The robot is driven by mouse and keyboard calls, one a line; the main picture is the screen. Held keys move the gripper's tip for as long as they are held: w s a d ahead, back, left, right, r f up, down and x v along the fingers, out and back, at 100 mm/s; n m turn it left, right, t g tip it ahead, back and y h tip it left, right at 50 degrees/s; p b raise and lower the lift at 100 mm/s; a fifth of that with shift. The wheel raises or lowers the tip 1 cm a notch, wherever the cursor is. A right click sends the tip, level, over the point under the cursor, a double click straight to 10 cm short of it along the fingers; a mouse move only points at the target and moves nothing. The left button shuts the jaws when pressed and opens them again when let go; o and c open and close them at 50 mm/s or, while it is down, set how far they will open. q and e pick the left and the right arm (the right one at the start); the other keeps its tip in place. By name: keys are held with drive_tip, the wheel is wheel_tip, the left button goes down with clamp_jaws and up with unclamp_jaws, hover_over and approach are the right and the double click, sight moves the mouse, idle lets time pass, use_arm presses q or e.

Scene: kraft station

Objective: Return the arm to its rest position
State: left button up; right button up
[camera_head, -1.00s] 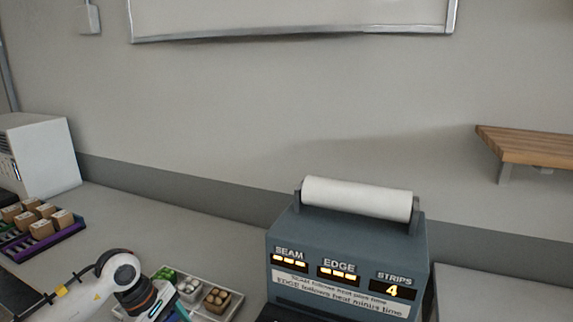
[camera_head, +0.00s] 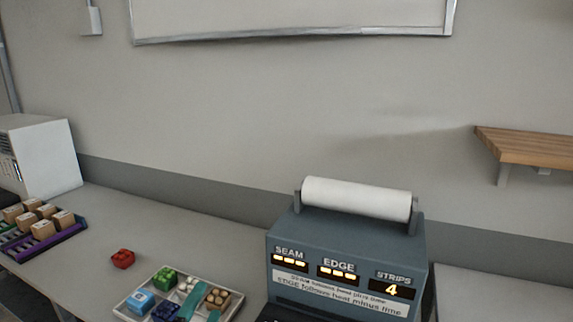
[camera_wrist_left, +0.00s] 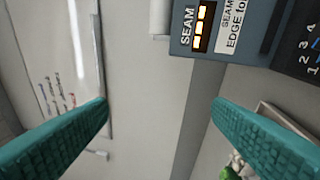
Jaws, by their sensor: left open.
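My left gripper (camera_wrist_left: 160,105) is open, with its two teal fingers wide apart and nothing between them in the left wrist view. In the head view only small teal tips of the left gripper (camera_head: 198,306) show at the bottom edge, in front of the parts tray; the rest of the arm is out of view. My right gripper is not in view.
A light divided tray (camera_head: 238,301) holds green, blue, white and brown pieces. A red piece (camera_head: 123,259) lies alone on the counter. A grey sealing machine (camera_head: 345,240) with a white roll stands right. A purple rack (camera_head: 62,237) of brown boxes sits left, by a white cabinet (camera_head: 48,155).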

use_arm(q)
drive_tip(key=s+a+f+n+g+y, duration=0.4)
drive_tip(key=a+f+n+y, duration=0.1)
drive_tip(key=f+n, duration=0.4)
drive_tip(key=s+f+n+g+h, duration=0.1)
drive_tip(key=s+f+n+g, duration=0.4)
drive_tip(key=s, duration=0.6)
drive_tip(key=s+f+n+g, duration=0.3)
drive_tip(key=s+f+g, duration=0.45)
drive_tip(key=s, duration=0.35)
wheel_tip(320, 180, down, 24)
drive_tip(key=s+a+f+g, duration=0.2)
drive_tip(key=s+a+f, duration=0.1)
drive_tip(key=s+f, duration=1.3)
wheel_tip(320, 180, down, 2)
drive_tip(key=shift+s+a+f, duration=0.1)
drive_tip(key=shift+s+a, duration=0.1)
drive_tip(key=shift+s, duration=0.15)
